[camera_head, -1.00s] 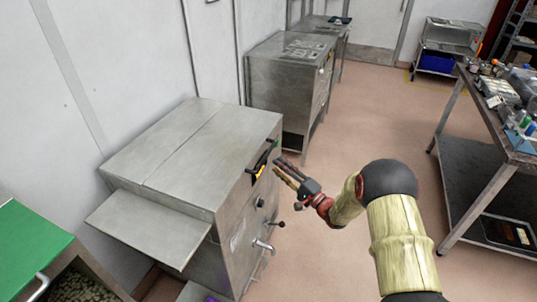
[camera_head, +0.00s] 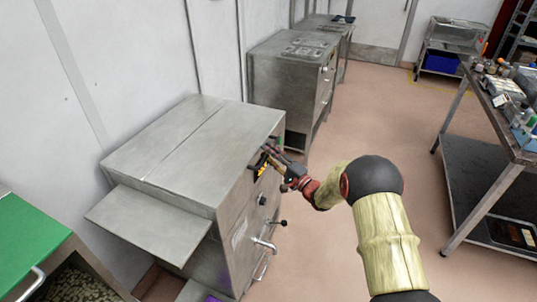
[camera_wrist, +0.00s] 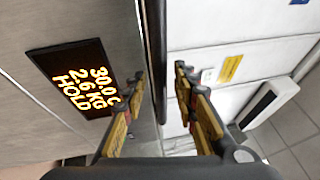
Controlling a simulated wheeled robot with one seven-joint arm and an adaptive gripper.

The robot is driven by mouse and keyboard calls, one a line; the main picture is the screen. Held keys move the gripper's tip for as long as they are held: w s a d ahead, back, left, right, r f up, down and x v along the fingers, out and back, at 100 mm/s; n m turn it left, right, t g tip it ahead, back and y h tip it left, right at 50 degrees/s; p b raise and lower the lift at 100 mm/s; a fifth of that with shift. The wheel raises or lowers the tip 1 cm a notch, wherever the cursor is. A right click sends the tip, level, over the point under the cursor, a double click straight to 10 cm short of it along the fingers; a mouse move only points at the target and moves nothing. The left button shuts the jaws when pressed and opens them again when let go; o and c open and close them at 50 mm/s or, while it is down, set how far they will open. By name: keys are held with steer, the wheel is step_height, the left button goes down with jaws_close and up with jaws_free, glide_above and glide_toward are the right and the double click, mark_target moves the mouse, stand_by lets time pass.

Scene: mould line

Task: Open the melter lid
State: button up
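The melter is a steel cabinet (camera_head: 232,250) with a flat lid (camera_head: 222,140) that lies shut on top. A dark bar handle (camera_wrist: 156,40) at the lid's front edge runs up the middle of the wrist view. My gripper (camera_head: 266,157) is at the upper front of the melter, and its fingers hide much of the handle in the head view. In the wrist view, the gripper (camera_wrist: 160,75) is open, with one finger on each side of the bar. A gap shows between the bar and the fingers. A display (camera_wrist: 85,78) on the front panel reads 30.0 C, 2.6 KG, HOLD.
A steel side shelf (camera_head: 150,225) juts from the melter's near side. A tap (camera_head: 264,244) and a black-knobbed lever (camera_head: 280,223) stick out below my gripper. A green-topped unit (camera_head: 30,240) stands at left, a workbench (camera_head: 500,140) at right. Open floor lies between.

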steer(key=shift+c, duration=1.2)
steer(key=c, duration=0.4)
jaws_close()
